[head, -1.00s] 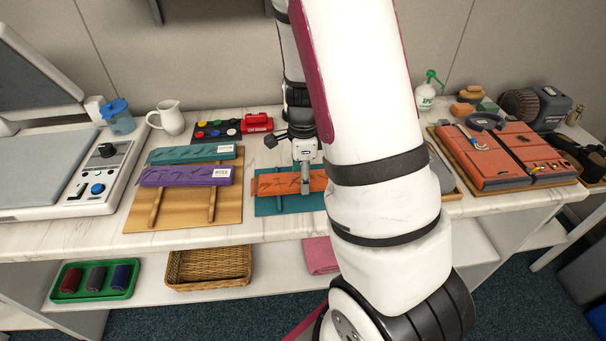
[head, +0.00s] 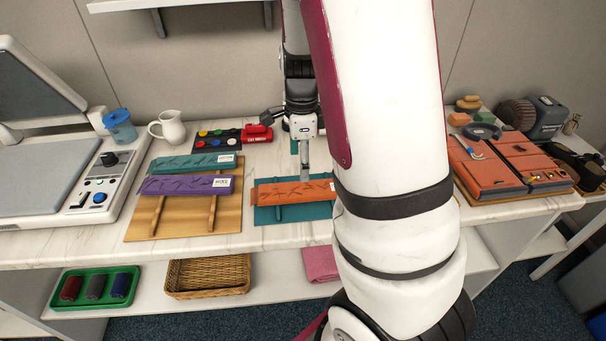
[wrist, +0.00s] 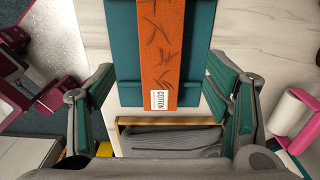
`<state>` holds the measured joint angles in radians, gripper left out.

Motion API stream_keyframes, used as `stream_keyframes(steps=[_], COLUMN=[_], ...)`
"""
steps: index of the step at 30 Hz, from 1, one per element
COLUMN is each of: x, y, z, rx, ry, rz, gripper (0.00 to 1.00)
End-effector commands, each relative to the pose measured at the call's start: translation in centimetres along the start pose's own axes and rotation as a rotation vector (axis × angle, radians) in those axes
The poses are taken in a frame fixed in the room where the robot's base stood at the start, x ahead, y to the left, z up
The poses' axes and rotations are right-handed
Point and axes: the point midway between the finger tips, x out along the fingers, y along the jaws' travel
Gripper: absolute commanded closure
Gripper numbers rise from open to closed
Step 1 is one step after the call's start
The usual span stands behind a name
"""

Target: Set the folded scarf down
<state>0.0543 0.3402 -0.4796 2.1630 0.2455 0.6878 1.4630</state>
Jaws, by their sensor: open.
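The orange folded scarf (head: 292,192) has a dark leaf-like pattern and lies on a teal board (head: 268,213) on the counter. In the wrist view the scarf (wrist: 161,50) shows a white "COTTON" label at its near end, with the teal board (wrist: 122,75) under it. My gripper (head: 305,178) is above the scarf in the head view. In the wrist view its teal-padded fingers (wrist: 162,108) are spread wide, one on each side of the board, with nothing between them gripped. My arm hides the scarf's surroundings at the right.
Left of the teal board, a wooden rack (head: 143,222) bears a teal scarf (head: 195,163) and a purple scarf (head: 187,184). A white jug (head: 168,127) and a red device (head: 257,133) stand behind. An orange case (head: 486,166) lies to the right. Marble (head: 247,160) is bare between rack and board.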

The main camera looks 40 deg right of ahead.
Motion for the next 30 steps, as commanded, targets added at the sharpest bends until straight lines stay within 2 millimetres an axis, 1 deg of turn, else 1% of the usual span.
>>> stream_keyframes(steps=[1,3,6,10,14,17,18,20,21,23,27,30], x=[-1.0,-2.0,-3.0,-3.9,-5.8,-8.2,-9.3,-10.8,-11.8,-13.1,-15.8,-17.1], y=[0.0,0.0,0.0,0.2,1.5,3.6,4.6,6.3,7.5,9.2,13.4,16.4], z=[0.1,0.0,0.0,0.2,1.5,3.1,3.8,4.7,5.2,5.8,6.7,6.8], rx=[-0.002,0.000,-0.001,-0.019,-0.157,-0.370,-0.473,-0.629,-0.735,-0.891,-1.256,-1.512], ry=[-0.002,-0.001,-0.001,-0.006,-0.039,-0.077,-0.089,-0.103,-0.107,-0.106,-0.071,-0.014], rz=[-0.003,-0.002,-0.002,-0.003,-0.023,-0.060,-0.081,-0.113,-0.136,-0.174,-0.265,-0.327], gripper=[0.29,0.29,0.29,0.29,0.29,0.29,0.29,0.29,0.29,0.29,0.29,0.29])
